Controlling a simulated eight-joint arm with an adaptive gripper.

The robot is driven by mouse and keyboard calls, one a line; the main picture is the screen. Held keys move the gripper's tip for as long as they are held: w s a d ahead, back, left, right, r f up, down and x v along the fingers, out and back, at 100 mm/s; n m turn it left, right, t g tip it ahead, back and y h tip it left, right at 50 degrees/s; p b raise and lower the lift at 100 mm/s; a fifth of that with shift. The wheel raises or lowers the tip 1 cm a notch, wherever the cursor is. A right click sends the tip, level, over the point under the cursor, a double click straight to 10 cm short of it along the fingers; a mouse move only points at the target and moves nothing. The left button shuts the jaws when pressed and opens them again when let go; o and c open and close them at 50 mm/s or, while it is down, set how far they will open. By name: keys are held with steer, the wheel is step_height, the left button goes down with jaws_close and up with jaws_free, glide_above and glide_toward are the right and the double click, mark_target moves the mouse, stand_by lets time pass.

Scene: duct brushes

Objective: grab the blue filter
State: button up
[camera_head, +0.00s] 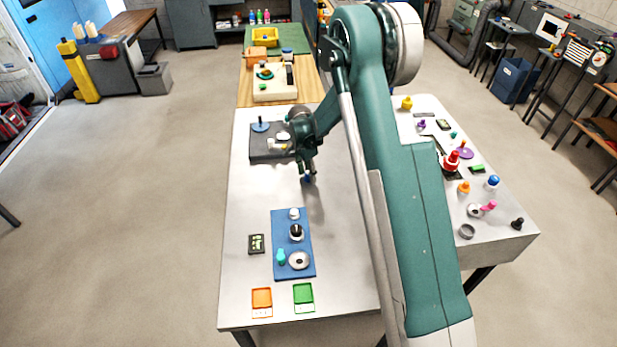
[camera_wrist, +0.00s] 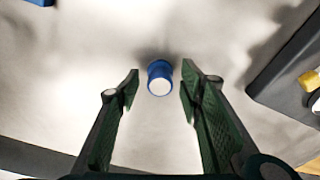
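A small blue cylinder with a white round top, which looks like the blue filter (camera_wrist: 160,70), stands on the grey table. In the wrist view it is between the tips of my gripper (camera_wrist: 160,84), with a gap on each side. My gripper is open and its green fingers do not touch it. In the head view my gripper (camera_head: 308,171) points down over the middle of the table, and a bit of the blue filter (camera_head: 307,179) shows just below the fingertips. The rest of it is hidden there.
A blue mat (camera_head: 308,268) with several small parts lies nearer the front. A dark tray (camera_head: 262,155) lies left of my gripper. An orange tray (camera_head: 262,296) and a green tray (camera_head: 303,291) lie at the front edge. Several small parts crowd the right side.

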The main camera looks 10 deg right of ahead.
mark_target(308, 172)
steer(key=c, duration=0.9)
steer(key=shift+r, duration=0.1)
steer(key=shift+r, duration=4.95)
